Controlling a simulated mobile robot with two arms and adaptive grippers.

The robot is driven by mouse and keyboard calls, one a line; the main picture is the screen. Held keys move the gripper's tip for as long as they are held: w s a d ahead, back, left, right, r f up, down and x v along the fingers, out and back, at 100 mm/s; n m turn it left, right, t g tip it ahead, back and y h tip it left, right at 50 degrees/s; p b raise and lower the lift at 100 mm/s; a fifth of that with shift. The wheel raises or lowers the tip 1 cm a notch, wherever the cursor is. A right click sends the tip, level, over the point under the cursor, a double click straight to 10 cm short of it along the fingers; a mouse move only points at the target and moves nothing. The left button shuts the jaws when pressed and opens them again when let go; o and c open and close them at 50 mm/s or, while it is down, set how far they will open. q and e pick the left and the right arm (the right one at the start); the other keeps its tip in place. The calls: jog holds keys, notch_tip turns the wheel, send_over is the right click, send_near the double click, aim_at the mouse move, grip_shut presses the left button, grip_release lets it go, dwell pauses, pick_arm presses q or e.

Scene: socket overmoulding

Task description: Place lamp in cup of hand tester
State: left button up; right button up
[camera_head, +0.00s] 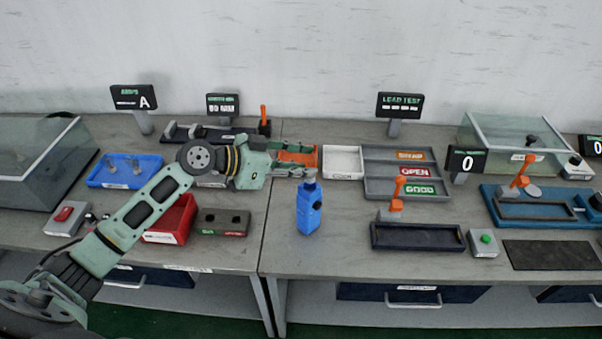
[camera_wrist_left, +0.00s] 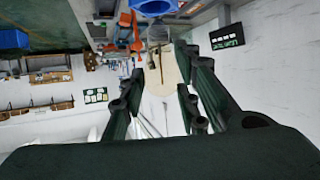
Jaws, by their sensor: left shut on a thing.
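The blue hand tester (camera_head: 310,212) stands upright on the bench, right of the seam between the two tables. Its blue top also shows at the upper edge of the left wrist view (camera_wrist_left: 154,7). My left gripper (camera_head: 298,172) reaches in from the left and is shut on the small grey lamp (camera_head: 309,178). The lamp is at the tester's top; I cannot tell whether it is inside the cup or just above it. In the left wrist view the lamp (camera_wrist_left: 157,34) appears pale and blurred beyond the fingers. My right gripper is not in view.
A blue tray (camera_head: 100,178) with small parts and a red bin (camera_head: 160,232) lie at left. A grey sorting tray (camera_head: 378,186) with labelled slots is behind right of the tester. A dark fixture with an orange lever (camera_head: 398,193) stands at right. Bench around the tester's front is clear.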

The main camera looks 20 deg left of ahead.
aim_at(306, 178)
pick_arm(q)
notch_tip(306, 178, down, 4)
jog(key=shift+r+p, duration=0.1)
jog(key=shift+p, duration=0.55)
jog(key=shift+f+b, duration=0.3)
jog(key=shift+b, duration=0.15)
jog(key=o, duration=0.6)
jog(key=shift+s, duration=0.1)
jog(key=shift+c, duration=0.2)
jog(key=o, duration=0.4)
jog(key=shift+o, duration=0.2)
